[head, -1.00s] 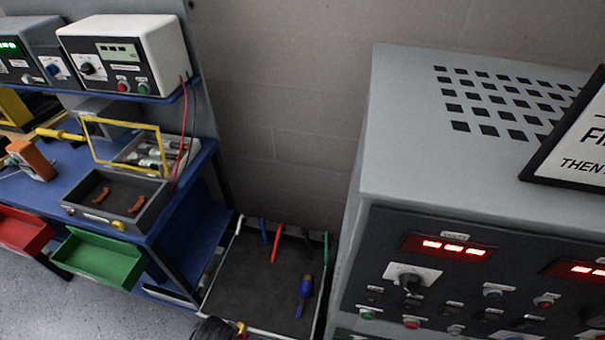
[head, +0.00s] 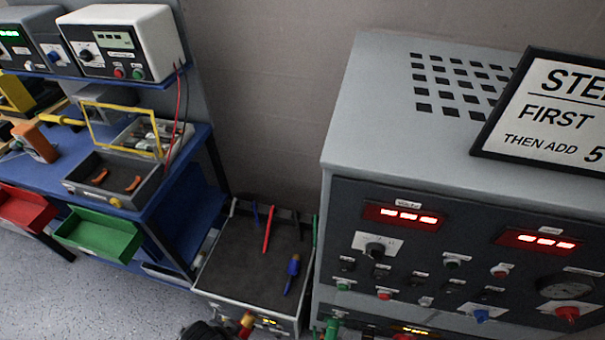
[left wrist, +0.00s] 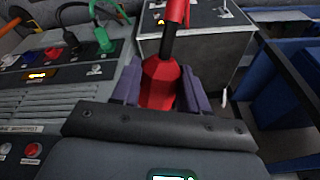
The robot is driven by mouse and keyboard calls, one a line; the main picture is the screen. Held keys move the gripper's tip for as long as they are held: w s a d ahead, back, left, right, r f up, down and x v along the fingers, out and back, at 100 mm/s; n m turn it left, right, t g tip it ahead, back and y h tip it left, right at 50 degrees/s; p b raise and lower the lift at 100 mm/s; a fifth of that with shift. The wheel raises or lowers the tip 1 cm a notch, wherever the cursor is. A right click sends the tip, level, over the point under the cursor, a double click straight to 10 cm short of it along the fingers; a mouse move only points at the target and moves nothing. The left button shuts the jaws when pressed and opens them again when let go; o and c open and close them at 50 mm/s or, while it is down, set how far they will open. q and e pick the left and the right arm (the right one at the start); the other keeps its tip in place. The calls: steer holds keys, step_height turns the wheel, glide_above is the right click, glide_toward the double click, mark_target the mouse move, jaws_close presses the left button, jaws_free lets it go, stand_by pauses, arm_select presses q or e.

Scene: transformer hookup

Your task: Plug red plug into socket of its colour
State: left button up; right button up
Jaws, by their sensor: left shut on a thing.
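The red plug (left wrist: 158,78) shows in the left wrist view, a faceted red body with a black neck and a red part above it. My left gripper (left wrist: 160,92) is shut on it, a purple finger on either side. My right gripper is not in view.
A grey cabinet (head: 345,120) with red displays and knobs stands at the right. A low dark-topped cart (head: 232,265) beside it bears a blue tool (head: 292,270) and coloured rods. A blue workbench (head: 150,205) with a green bin (head: 98,236) is at the left.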

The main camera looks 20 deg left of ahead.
arm_select(q)
steer(key=shift+d+r, duration=0.25)
steer(key=shift+d, duration=0.1)
steer(key=w+d+r+n, duration=0.1)
steer(key=w+r, duration=0.2)
steer(key=w, duration=0.6)
steer(key=w+r, duration=0.3)
steer(key=w, duration=0.6)
steer(key=w+d+r+n, duration=0.1)
steer(key=w+r, duration=0.3)
steer(key=w, duration=0.5)
steer(key=p+v, duration=3.5)
steer(key=p, duration=0.3)
steer(key=shift+a+y, duration=0.25)
steer(key=shift+y, duration=0.05)
